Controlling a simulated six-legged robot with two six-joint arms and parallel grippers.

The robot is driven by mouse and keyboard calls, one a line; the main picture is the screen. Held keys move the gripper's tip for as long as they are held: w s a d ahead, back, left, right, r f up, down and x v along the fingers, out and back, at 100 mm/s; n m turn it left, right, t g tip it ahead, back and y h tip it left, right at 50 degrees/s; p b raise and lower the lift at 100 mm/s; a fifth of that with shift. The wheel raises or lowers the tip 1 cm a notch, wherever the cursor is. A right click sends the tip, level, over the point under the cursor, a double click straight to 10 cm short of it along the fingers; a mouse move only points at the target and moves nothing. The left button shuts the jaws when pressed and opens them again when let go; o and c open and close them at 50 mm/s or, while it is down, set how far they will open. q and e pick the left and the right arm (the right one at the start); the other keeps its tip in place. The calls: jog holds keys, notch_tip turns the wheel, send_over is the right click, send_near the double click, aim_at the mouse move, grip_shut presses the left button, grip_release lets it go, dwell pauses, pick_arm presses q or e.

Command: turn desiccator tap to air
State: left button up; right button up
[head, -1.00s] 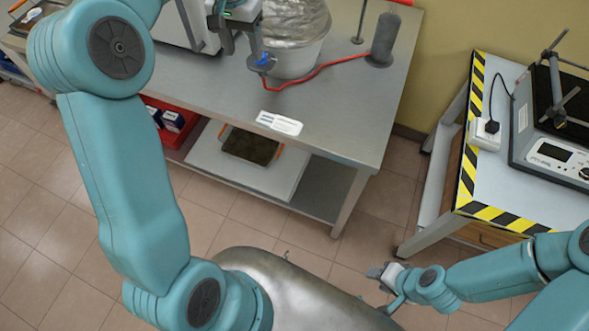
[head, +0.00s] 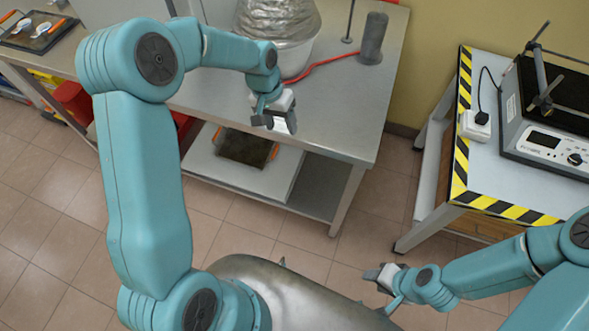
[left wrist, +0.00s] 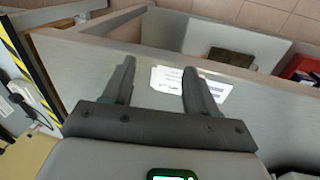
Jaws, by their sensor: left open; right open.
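The desiccator, a white vessel with a silvery wrapped upper part (head: 275,22), stands on the grey bench (head: 335,115) at the top of the head view, partly behind my left arm. A red hose (head: 325,67) runs from it to a grey cylinder (head: 373,42). The tap cannot be seen; my left arm covers that area. My left gripper (head: 275,122) is open and empty over the bench in front of the desiccator. In the left wrist view its open fingers (left wrist: 158,78) point over a white paper card (left wrist: 205,88) near the bench edge. My right gripper (head: 376,278) is open and empty, low and away from the bench.
A side table with black-and-yellow edging (head: 495,204) stands right, bearing a white-fronted instrument (head: 550,145) and a white plug block (head: 475,125). A dark tray (head: 245,148) lies on the bench's lower shelf. Tiled floor lies between bench and side table.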

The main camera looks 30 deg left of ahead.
pick_arm(q)
jog(key=s+d+f+h, duration=0.1)
jog(key=s+d+f, duration=0.5)
jog(key=f, duration=0.4)
jog(key=shift+d, duration=0.55)
jog(key=shift+w, duration=0.1)
jog(key=s+d+f, duration=0.3)
jog(key=s, duration=0.5)
jog(key=s+d+f+n, duration=0.1)
jog(key=s+d+f, duration=0.2)
jog(key=s, duration=0.4)
jog(key=shift+s+d+f+h, duration=0.3)
jog(key=shift+s+d+f, duration=0.1)
jog(key=shift+f, duration=0.15)
